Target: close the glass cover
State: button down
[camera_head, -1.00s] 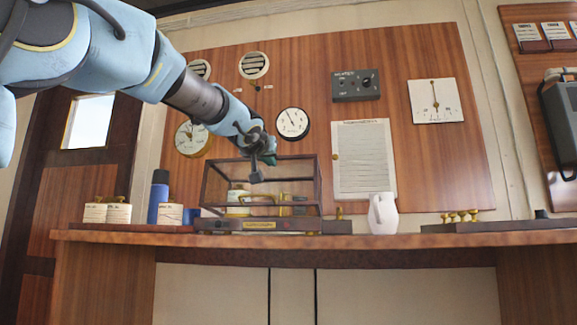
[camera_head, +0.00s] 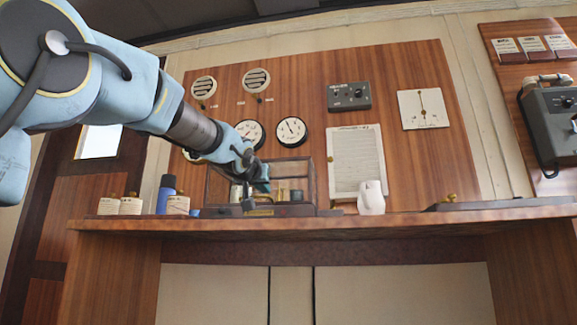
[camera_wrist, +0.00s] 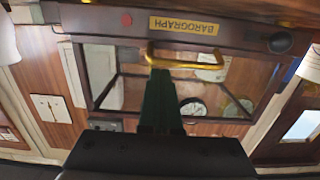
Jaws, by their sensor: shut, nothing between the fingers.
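The barograph case stands on the wooden shelf in the head view. Its glass cover (camera_head: 313,180), a dark-framed glass box, sits low over the base (camera_head: 290,211); whether it is fully closed I cannot tell. In the upside-down wrist view the cover frame (camera_wrist: 85,75), a brass handle (camera_wrist: 185,65) and the base with its yellow "BAROGRAPH" plate (camera_wrist: 184,26) show. My gripper (camera_head: 249,204) is shut and empty in front of the case, low near its base. In the wrist view the green fingers of my gripper (camera_wrist: 158,72) end at the handle's left end; contact is unclear.
A white mug (camera_head: 371,198) stands right of the case. A blue bottle (camera_head: 166,194) and labelled containers (camera_head: 131,206) stand to its left. The panel behind carries gauges (camera_head: 291,131) and a paper sheet (camera_head: 356,160). The shelf edge (camera_head: 400,222) runs along the front.

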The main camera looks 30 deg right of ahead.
jog(key=shift+f+b, duration=0.7)
jog(key=shift+f, duration=0.8)
notch_tip(320, 180, up, 6)
jog(key=p, duration=0.5)
jog(key=s+a+f+b, duration=0.4)
jog(key=s+a, duration=0.2)
jog(key=shift+s+f, duration=0.2)
jog(key=shift+f, duration=0.05)
